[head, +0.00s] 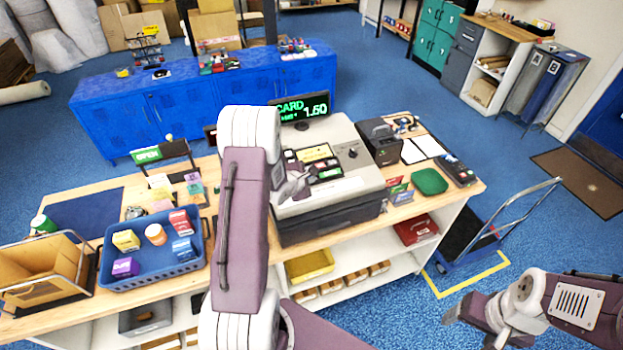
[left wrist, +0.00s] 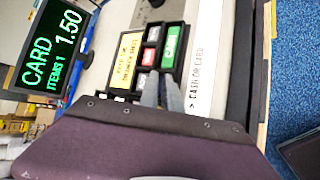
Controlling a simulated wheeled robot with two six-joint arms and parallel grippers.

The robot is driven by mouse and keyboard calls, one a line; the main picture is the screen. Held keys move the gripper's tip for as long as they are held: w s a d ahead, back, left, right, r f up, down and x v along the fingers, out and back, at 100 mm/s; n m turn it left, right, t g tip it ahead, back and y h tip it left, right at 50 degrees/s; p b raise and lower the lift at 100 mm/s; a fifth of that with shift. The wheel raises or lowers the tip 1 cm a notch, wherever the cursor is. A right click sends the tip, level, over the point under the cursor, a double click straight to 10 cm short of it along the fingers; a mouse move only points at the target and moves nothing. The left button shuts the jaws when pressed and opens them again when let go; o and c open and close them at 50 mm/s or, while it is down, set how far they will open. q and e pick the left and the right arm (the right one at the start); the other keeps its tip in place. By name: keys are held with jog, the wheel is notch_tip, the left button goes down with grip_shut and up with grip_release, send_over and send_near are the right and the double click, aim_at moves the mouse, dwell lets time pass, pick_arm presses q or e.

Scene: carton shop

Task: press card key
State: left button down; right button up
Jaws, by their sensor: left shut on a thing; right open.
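The cash register (head: 350,190) stands on the counter with its key panel facing up. Its display (head: 301,108) reads CARD 1.50, and the left wrist view also shows this display (left wrist: 50,50). A green key (left wrist: 173,45), a red key (left wrist: 149,56) and grey keys sit beside a yellow label (left wrist: 126,58); their lettering is too small to read surely. My left gripper (head: 296,187) is over the key panel, its fingertips (left wrist: 161,88) close to the lower grey keys; touch is unclear. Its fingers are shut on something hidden. My right gripper (head: 468,324) is open and empty, right of the counter.
A blue basket (head: 150,285) with small boxes stands at the counter's left. A hand cart (head: 500,225) stands on the floor at right. Blue cabinets (head: 200,100) stand behind.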

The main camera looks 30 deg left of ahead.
pick_arm(q)
jog(key=shift+s+f, duration=0.2)
jog(key=shift+f, duration=0.1)
jog(key=shift+w+r+p, duration=0.15)
jog(key=shift+r+p, duration=0.3)
jog(key=shift+p, duration=0.2)
jog(key=shift+w+a+r, duration=0.1)
jog(key=shift+a+r, duration=0.05)
jog(key=shift+w+a, duration=0.15)
jog(key=shift+r, duration=0.1)
